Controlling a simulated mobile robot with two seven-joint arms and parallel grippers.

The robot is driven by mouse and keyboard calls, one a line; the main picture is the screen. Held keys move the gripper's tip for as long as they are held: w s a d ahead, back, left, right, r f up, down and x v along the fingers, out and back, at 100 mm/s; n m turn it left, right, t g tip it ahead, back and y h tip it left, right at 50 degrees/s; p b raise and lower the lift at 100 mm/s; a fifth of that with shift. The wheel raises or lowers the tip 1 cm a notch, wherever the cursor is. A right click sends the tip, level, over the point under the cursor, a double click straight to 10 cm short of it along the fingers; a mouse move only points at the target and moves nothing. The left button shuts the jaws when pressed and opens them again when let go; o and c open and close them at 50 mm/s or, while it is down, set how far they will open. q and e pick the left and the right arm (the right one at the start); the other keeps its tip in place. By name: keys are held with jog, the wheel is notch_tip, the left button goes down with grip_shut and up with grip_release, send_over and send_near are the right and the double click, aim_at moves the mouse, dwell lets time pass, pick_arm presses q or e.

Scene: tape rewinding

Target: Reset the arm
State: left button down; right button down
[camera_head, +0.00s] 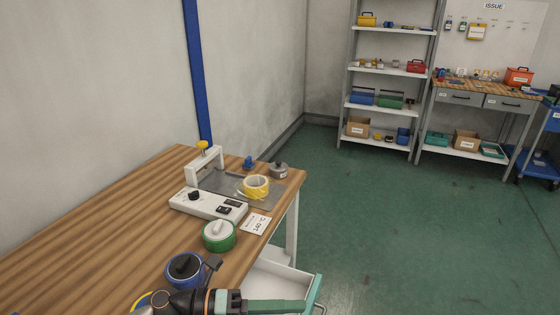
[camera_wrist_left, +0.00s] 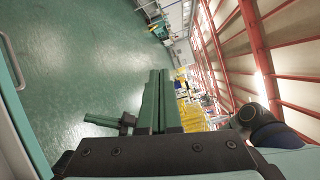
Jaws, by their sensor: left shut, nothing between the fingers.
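My left gripper (camera_head: 300,306) reaches in from the bottom of the head view, pointing right, above the front of an open white drawer (camera_head: 268,279). Its green fingers are together and empty; in the left wrist view the shut fingers (camera_wrist_left: 160,78) point out over the green floor and room. The part of my arm behind the gripper partly covers the table's near edge. My right gripper is in neither view.
The wooden table (camera_head: 90,235) holds a white machine (camera_head: 208,204), a yellow tape roll (camera_head: 256,187), a green-rimmed round item (camera_head: 219,235), a blue-rimmed one (camera_head: 185,270) and a printed card (camera_head: 256,224). Shelves (camera_head: 385,104) and a workbench (camera_head: 495,86) stand far back; floor between is clear.

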pick_arm(q)
jog(key=w+a+f+n+t+y+p, duration=0.15)
jog(key=a+f+n+t+y, duration=0.25)
jog(key=n+t, duration=0.55)
jog(key=w+a+f+n+t+y, duration=0.25)
jog(key=a+n+t+y, duration=0.2)
jog(key=n, duration=1.05)
jog(key=s+a+f+n+g+y, duration=0.3)
jog(key=s+a+f+n, duration=0.2)
jog(key=s+f, duration=0.3)
jog(key=s+a+f+n+g+y, duration=0.2)
jog(key=s+a+f+n+y, duration=0.2)
jog(key=s+f+n, duration=0.3)
notch_tip(320, 180, down, 4)
jog(key=shift+s+a+r+g, duration=0.15)
jog(key=shift+s+a+g, duration=0.25)
jog(key=shift+a, duration=0.05)
